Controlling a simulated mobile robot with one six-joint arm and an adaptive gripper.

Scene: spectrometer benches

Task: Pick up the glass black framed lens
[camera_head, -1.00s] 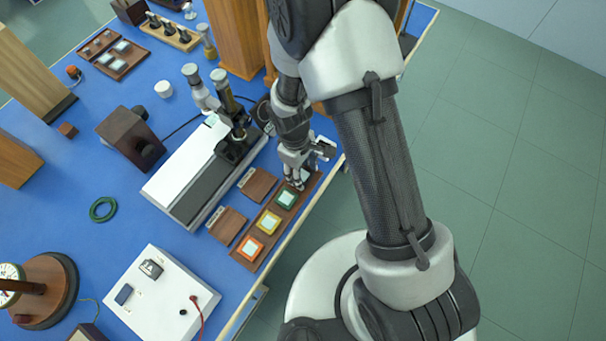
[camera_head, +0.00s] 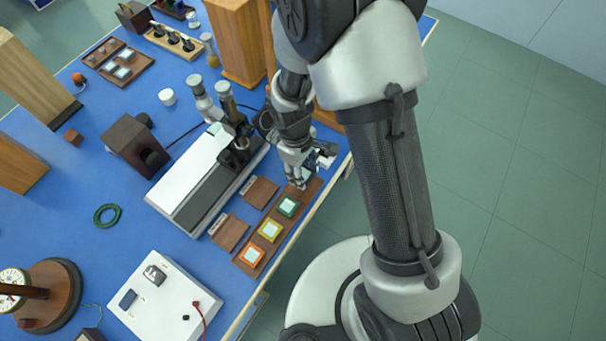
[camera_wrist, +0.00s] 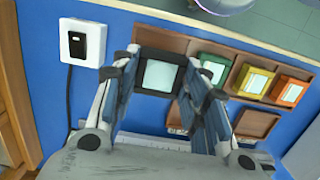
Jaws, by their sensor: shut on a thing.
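The black framed lens (camera_wrist: 160,76) is a square pale glass pane in a black frame. In the wrist view it sits between the two fingers of my gripper (camera_wrist: 157,80), which is shut on it. In the head view my gripper (camera_head: 299,178) is at the far end of the brown wooden tray (camera_head: 246,265), and the lens is mostly hidden there. I cannot tell whether the lens is clear of the tray. The green framed (camera_head: 289,206), yellow framed (camera_head: 270,230) and orange framed (camera_head: 249,254) lenses lie in a row in the tray.
A white and grey instrument (camera_head: 190,190) with upright tubes stands left of the tray. Two brown wooden plates (camera_head: 228,233) lie between them. A white box with a red lead (camera_head: 165,292) is at the front. The table edge is just right of the tray.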

